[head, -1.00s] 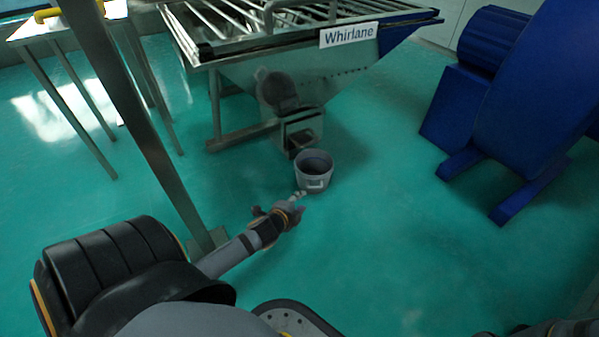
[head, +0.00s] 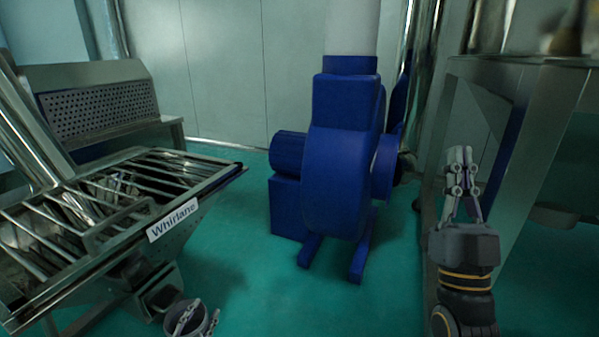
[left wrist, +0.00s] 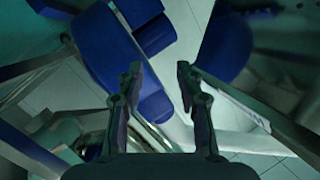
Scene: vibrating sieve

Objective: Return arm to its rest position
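My left gripper (head: 198,312) is at the bottom of the head view, in front of the grey bucket (head: 188,322); only its fingers show. In the left wrist view my left gripper (left wrist: 158,78) is open, with its two fingers apart and nothing between them. My right gripper (head: 460,152) is raised at the right of the head view, pointing up. Its fingertips come together and hold nothing visible. The bucket is partly hidden by the left fingers and stands near the sieve outlet.
The metal sieve (head: 108,247) labelled Whirlane stands at the left. A blue blower machine (head: 340,165) stands in the middle on the green floor (head: 250,275). A steel frame with a panel (head: 525,150) is close beside my right gripper. Floor is free between sieve and blower.

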